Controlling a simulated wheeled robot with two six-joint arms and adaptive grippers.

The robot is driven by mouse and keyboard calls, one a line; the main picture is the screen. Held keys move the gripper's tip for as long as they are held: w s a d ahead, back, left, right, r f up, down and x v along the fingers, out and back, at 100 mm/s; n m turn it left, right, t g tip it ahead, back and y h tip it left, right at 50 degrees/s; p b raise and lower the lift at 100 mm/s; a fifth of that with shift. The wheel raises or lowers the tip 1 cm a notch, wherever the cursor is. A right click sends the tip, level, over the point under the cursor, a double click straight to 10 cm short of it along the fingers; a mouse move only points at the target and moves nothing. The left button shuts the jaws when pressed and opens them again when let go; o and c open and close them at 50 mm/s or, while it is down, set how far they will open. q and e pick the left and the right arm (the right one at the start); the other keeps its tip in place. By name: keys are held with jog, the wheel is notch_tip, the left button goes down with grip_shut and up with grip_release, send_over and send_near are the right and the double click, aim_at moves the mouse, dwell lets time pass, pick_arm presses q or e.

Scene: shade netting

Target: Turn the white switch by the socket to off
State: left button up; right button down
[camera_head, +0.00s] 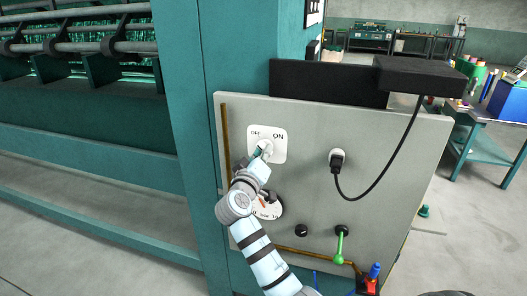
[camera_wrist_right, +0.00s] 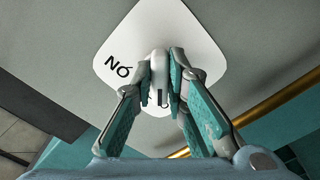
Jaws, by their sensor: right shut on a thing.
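The white switch plate (camera_head: 281,152) is on the grey panel, with OFF at its upper left and ON at its upper right. It also shows in the wrist view (camera_wrist_right: 195,30), where ON appears upside down. The white switch knob (camera_wrist_right: 159,68) has a short dark mark. My right gripper (camera_head: 263,151) reaches up to the plate. In the wrist view its teal-padded fingers (camera_wrist_right: 163,72) are shut on the knob, one on each side. The fingers hide the OFF word there. The socket (camera_head: 336,153), with a black plug in it, is right of the switch. My left gripper is not in view.
A black cord hangs between the plug and a black box (camera_head: 420,76). A black knob (camera_head: 301,231) and a green-handled valve (camera_head: 340,245) are lower down. A brass pipe (camera_head: 226,150) runs along the panel's left edge.

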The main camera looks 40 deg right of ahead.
jog(key=shift+f, duration=0.1)
dwell(0.3)
jog(key=c, duration=1.6)
grip_release()
jog(key=v, duration=0.7)
jog(key=shift+s+a, duration=0.2)
jog(key=shift+a, duration=0.1)
jog(key=shift+d, duration=0.15)
jog(key=shift+w, duration=0.1)
